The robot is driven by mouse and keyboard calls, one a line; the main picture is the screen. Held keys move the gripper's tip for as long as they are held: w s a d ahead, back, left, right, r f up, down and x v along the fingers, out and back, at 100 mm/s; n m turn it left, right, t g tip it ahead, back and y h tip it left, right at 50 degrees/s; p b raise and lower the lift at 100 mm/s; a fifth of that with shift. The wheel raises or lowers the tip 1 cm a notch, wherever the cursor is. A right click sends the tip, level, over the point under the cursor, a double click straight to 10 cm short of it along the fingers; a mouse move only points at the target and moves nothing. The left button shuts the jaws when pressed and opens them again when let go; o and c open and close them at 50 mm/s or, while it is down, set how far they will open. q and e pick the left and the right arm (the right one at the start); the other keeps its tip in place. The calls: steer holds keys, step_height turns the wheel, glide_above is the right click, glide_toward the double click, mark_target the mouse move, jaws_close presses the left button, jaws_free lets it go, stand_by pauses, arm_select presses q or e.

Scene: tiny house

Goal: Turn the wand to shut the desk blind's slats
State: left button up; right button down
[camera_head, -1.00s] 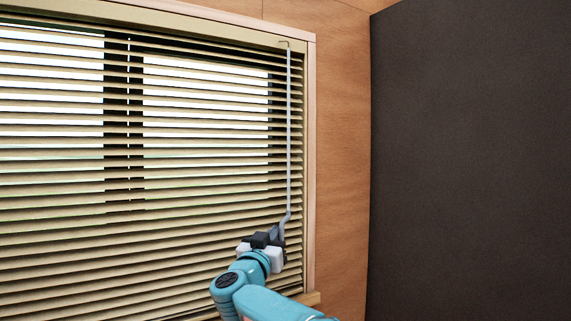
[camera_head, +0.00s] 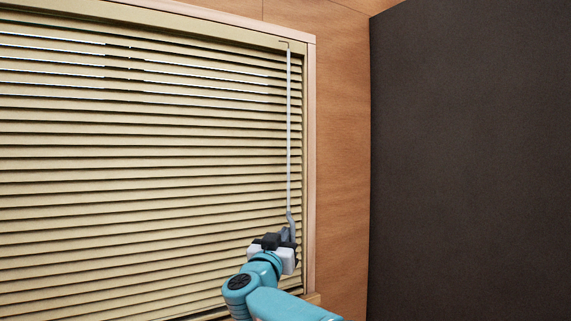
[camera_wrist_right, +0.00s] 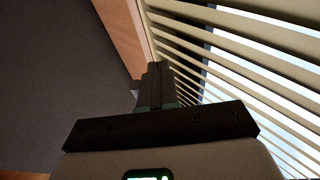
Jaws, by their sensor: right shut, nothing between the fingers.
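The desk blind (camera_head: 150,165) fills the left of the head view. The wand (camera_head: 289,135) hangs along the blind's right side, with a cranked grey lower end. My right gripper (camera_head: 287,236) is at that lower end, its fingers shut with nothing between them. Whether the fingers touch the wand's handle I cannot tell. In the right wrist view the shut fingers (camera_wrist_right: 155,85) point up beside the slats (camera_wrist_right: 250,45); the wand is not clear there. My left gripper is out of view.
The space in front of the plywood looks free.

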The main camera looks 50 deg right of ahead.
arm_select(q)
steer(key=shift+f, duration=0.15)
arm_select(e)
steer(key=shift+s+d, duration=0.1)
steer(key=shift+s, duration=0.15)
arm_select(q)
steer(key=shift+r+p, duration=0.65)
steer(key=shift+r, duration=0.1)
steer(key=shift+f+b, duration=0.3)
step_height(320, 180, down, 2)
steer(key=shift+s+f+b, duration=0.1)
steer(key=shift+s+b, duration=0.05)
steer(key=shift+b, duration=1)
arm_select(e)
steer(key=s+a, duration=0.2)
steer(key=a, duration=0.7)
steer(key=shift+s, duration=0.35)
steer(key=shift+r, duration=0.15)
